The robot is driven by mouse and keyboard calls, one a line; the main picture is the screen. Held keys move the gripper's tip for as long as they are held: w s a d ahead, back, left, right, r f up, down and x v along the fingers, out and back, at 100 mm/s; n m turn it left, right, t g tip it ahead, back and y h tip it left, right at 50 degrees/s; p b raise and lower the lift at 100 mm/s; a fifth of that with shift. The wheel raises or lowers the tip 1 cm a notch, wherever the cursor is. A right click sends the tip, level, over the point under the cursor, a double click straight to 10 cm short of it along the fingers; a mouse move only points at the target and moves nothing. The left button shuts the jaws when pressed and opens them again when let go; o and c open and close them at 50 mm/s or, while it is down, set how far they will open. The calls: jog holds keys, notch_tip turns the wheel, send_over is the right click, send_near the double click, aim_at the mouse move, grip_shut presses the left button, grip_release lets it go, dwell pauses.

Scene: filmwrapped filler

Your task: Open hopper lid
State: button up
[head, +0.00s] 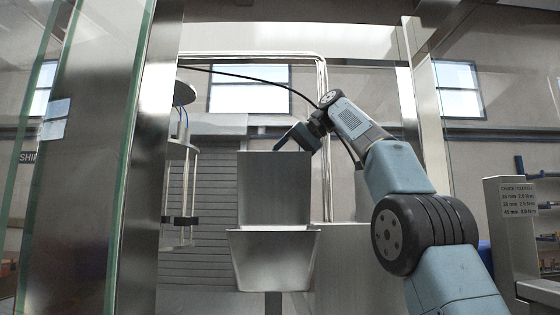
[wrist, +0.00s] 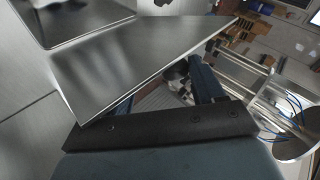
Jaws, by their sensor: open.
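The hopper (head: 275,190) is a grey brushed-metal box above a tapered metal part (head: 272,260) in the head view. My gripper (head: 287,140) is at its upper right edge, with a finger reaching down-left over the top. In the wrist view a flat metal plate (wrist: 135,65), apparently the lid, slants across the picture and covers most of one dark blue finger. The other finger (wrist: 207,85) shows to its right. My gripper (wrist: 165,95) is open with the plate's edge close by. I cannot tell whether they touch, or how far the lid is raised.
A metal post (head: 140,160) and glass panels stand at the left. A hanging fixture with rods (head: 180,180) is left of the hopper. A black cable (head: 250,77) runs above. A sign post (head: 515,220) stands at the right.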

jog(key=s+d, duration=0.2)
jog(key=d, duration=0.7)
jog(key=shift+s+d, duration=0.15)
jog(key=shift+d, duration=0.05)
jog(key=shift+f, duration=0.1)
